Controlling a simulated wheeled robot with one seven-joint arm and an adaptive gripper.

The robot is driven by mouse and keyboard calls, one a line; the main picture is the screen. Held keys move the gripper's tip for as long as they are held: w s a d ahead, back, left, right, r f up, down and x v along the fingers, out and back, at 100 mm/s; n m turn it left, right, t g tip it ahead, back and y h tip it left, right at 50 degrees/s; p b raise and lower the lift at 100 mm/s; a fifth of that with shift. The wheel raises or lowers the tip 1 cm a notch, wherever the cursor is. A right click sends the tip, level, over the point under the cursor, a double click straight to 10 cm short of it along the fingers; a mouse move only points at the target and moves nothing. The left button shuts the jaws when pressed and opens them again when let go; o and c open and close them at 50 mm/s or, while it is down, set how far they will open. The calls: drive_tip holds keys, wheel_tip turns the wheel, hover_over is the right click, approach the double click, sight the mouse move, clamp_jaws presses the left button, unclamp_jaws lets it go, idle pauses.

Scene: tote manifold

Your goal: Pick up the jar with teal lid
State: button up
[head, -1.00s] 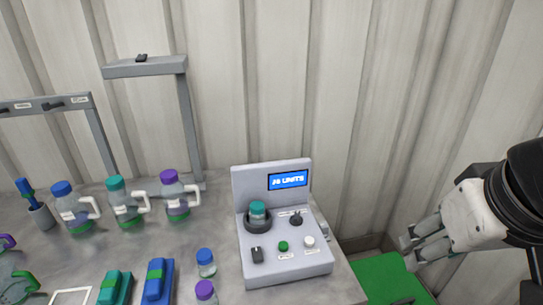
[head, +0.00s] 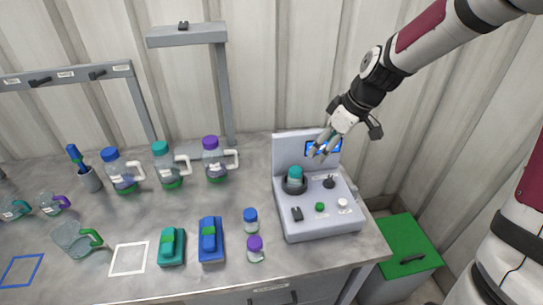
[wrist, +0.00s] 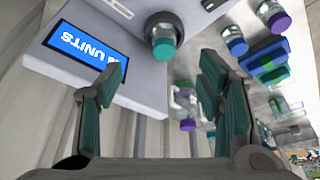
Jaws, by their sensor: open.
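A small jar with a teal lid (head: 295,173) sits upright in the dark round holder (head: 291,187) of a grey device with a blue display. The jar also shows in the wrist view (wrist: 163,47), top centre, beyond the fingertips. My gripper (head: 317,150) is open and empty, in front of the device's display and up to the right of the jar. In the wrist view its two fingers (wrist: 160,84) are spread wide with nothing between them. The jar's lower part is hidden by the holder.
The grey device (head: 318,214) carries knobs and buttons beside the holder. Jars with blue (head: 250,215) and purple (head: 255,243) lids stand left of it. Handled jugs (head: 168,170) line the back. A grey stand (head: 190,38) rises behind. A green bin (head: 405,250) is at right.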

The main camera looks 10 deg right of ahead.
sight(296, 170)
drive_tip(key=shift+n, duration=0.3)
drive_tip(key=x, duration=0.6)
drive_tip(key=w+a+x, duration=0.1)
drive_tip(key=x, duration=0.2)
drive_tip(key=shift+w+a+b, duration=0.15)
drive_tip(key=shift+w+b, duration=0.05)
drive_tip(key=shift+b, duration=0.2)
drive_tip(key=x, duration=0.2)
drive_tip(key=a+x, duration=0.1)
drive_tip(key=x, duration=0.1)
drive_tip(key=shift+w+a+f, duration=0.1)
drive_tip(key=shift+a+f, duration=0.05)
drive_tip(key=shift+f, duration=0.35)
drive_tip(key=c, duration=1.2)
